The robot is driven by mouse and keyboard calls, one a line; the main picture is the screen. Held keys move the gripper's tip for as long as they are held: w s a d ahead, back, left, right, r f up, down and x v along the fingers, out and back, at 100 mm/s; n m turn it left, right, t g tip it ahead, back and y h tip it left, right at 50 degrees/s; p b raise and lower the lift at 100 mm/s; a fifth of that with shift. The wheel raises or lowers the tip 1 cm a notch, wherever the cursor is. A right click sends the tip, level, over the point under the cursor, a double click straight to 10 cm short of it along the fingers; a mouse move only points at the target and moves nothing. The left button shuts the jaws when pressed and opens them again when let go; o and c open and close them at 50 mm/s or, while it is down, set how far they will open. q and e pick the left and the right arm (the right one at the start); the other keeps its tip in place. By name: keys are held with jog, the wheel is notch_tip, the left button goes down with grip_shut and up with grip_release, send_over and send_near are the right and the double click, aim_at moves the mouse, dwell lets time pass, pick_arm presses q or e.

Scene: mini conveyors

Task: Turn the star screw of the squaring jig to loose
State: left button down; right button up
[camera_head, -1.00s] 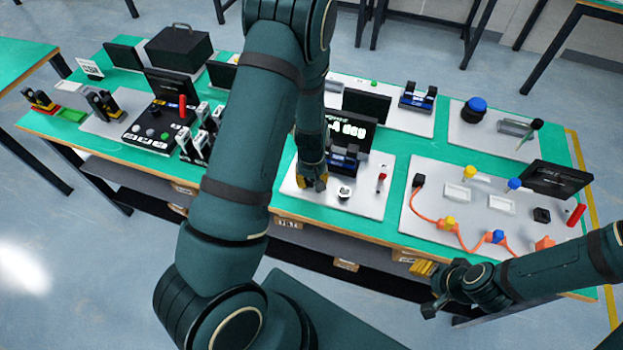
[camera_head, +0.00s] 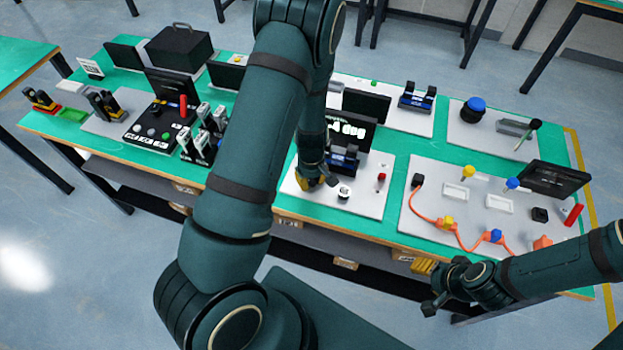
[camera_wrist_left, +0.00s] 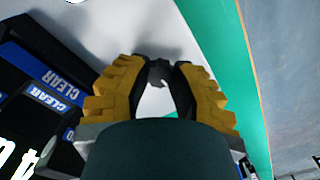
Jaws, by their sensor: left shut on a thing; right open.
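My left gripper (camera_head: 312,184) is low over the front left of the white board in the head view. In the left wrist view its yellow-padded fingers (camera_wrist_left: 157,82) are shut on a small dark knob (camera_wrist_left: 158,71), which I take as the star screw. The fingers cover most of it, so its turn position cannot be told. The squaring jig's body cannot be made out clearly. A black and blue device (camera_head: 344,160) stands just behind the gripper. My right gripper (camera_head: 437,296) is open and empty, in front of the table edge.
A dark display (camera_head: 350,128) stands behind the gripper. A round white-rimmed part (camera_head: 344,192) and a red-topped part (camera_head: 382,177) are to its right. Blue and black blocks with CLEAR labels (camera_wrist_left: 45,95) are close by in the wrist view. Green table (camera_wrist_left: 215,30) is bare beside the board.

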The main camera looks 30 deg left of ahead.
aim_at(311, 181)
pick_arm(q)
jog(key=c, duration=0.7)
grip_release()
jog(key=shift+c, duration=0.2)
notch_tip(311, 181, up, 12)
